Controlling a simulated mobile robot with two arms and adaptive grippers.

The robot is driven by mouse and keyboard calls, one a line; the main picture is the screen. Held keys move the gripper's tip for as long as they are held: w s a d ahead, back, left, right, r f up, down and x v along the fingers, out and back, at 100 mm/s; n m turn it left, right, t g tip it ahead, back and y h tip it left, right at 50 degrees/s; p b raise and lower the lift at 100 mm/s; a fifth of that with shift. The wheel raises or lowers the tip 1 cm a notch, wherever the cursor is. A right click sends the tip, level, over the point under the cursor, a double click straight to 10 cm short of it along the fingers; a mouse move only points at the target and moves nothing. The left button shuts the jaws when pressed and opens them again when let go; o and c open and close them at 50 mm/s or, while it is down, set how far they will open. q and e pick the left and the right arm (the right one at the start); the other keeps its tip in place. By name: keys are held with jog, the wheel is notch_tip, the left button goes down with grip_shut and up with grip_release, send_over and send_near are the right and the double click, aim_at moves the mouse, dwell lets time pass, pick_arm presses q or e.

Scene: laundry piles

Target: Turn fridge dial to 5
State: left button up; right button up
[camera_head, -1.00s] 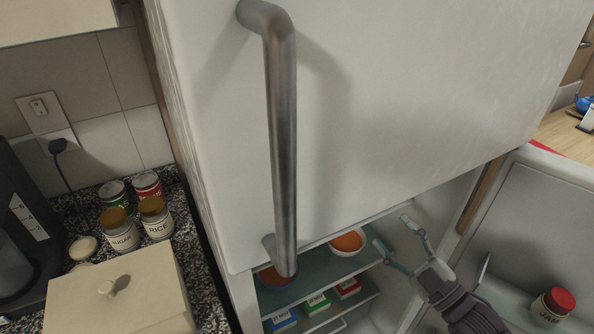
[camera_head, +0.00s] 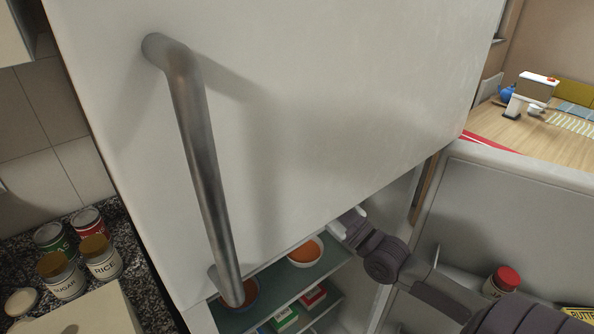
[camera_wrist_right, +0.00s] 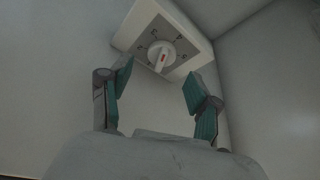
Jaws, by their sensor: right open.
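The fridge dial (camera_wrist_right: 161,55) is a round white knob with a red mark, on a grey-faced white housing (camera_wrist_right: 139,22) inside the fridge, in the right wrist view. My left gripper is not in view.
The upper door (camera_head: 330,100) with its long metal handle (camera_head: 200,160) is shut above. The open lower door (camera_head: 500,220) stands right, holding a red-lidded jar (camera_head: 502,282). Bowls such as the orange-filled one (camera_head: 306,252) and small boxes (camera_head: 284,318) sit on shelves.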

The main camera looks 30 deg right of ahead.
jog(key=x, duration=0.3)
jog(key=shift+w+a+r+p, duration=0.1)
jog(key=shift+w+r+p, duration=0.05)
jog(key=shift+w+p, duration=0.2)
jog(key=shift+c, duration=0.3)
jog(key=c, duration=1.1)
